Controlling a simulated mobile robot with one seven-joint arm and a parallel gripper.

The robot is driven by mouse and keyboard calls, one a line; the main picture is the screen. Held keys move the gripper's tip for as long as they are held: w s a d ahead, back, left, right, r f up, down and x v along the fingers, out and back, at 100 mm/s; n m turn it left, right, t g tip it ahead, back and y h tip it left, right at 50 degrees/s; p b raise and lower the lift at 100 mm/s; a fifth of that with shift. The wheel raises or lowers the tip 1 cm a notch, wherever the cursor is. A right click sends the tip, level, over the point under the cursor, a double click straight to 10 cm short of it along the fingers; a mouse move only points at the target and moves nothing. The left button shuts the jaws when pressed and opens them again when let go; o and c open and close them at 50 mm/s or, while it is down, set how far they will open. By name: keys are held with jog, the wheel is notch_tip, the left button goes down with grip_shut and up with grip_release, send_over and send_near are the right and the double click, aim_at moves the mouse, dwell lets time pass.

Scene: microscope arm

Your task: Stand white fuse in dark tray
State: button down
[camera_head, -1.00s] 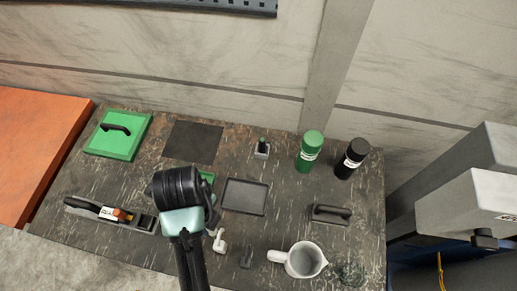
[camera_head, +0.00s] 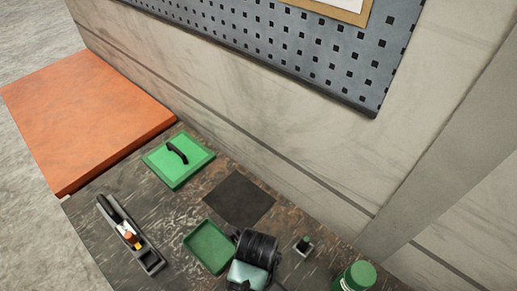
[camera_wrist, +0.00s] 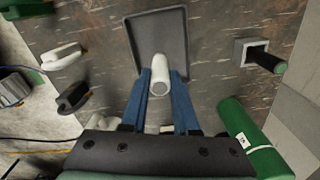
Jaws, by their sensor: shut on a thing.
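The white fuse (camera_wrist: 160,85) is a pale cylinder between the blue fingers of my gripper (camera_wrist: 160,78) in the wrist view. My gripper is shut on it. Its round end faces the wrist camera. The dark tray (camera_wrist: 133,40) is a shallow rectangle with a raised rim, behind and around the fuse in the wrist view. The fuse overlaps the tray's near part; I cannot tell whether it touches the floor. In the head view the dark wrist housing shows at the bottom, and the fingers, fuse and dark tray do not show.
A green bottle (camera_wrist: 250,140) and a small grey holder with a green-and-black piece (camera_wrist: 262,58) stand right of the tray. White (camera_wrist: 62,56) and black (camera_wrist: 74,98) pieces lie left. The head view shows a green tray (camera_head: 208,247), dark mat (camera_head: 238,198) and green lid (camera_head: 165,165).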

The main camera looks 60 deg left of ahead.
jog(key=shift+w+f, duration=0.1)
jog(key=shift+f, duration=1.95)
jog(key=shift+f, duration=0.15)
jog(key=c, duration=0.7)
grip_release()
notch_tip(320, 180, up, 12)
jog(key=shift+r, duration=0.2)
jog(key=shift+w, duration=0.1)
